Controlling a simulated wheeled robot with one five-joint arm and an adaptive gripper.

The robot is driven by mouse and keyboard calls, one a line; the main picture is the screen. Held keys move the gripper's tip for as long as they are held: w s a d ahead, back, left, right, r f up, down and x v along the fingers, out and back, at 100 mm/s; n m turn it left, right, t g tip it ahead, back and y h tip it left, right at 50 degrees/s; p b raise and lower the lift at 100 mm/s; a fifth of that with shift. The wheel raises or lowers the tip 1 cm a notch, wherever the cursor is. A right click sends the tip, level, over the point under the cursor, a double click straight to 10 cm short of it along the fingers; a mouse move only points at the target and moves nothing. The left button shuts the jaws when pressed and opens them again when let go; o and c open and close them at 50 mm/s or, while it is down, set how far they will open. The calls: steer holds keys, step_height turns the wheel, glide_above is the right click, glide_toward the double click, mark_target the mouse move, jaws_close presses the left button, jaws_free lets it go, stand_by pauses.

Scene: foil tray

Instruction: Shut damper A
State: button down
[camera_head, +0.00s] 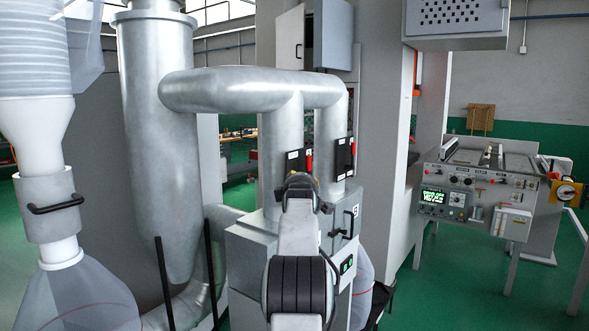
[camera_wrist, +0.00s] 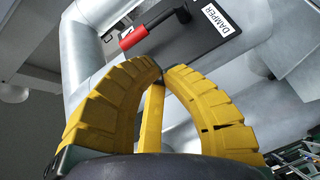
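Two black damper plates sit on the two grey vertical pipes in the head view, a left one (camera_head: 294,163) and a right one (camera_head: 342,157). Each has a red handle, the left (camera_head: 309,162) and the right (camera_head: 352,150), both about upright. Their letters are unreadable here. The wrist view shows one plate close up, with a red grip (camera_wrist: 140,32) on a black lever and a white label (camera_wrist: 221,19) reading "DAMPER"; its letter is out of frame. My gripper (camera_wrist: 163,73) has its yellow fingertips together, empty, below the lever and apart from it. My arm hides the fingers in the head view.
A grey cabinet (camera_head: 256,245) stands below the pipes. A large metal cyclone (camera_head: 158,130) is to the left, with a clear bag (camera_head: 80,300) at far left. A control console (camera_head: 470,195) stands at right, with green floor between.

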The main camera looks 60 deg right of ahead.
steer(key=r+n, duration=0.1)
steer(key=n, duration=0.2)
steer(key=shift+r+n+h, duration=0.3)
steer(key=shift+r, duration=0.1)
steer(key=shift+d, duration=0.15)
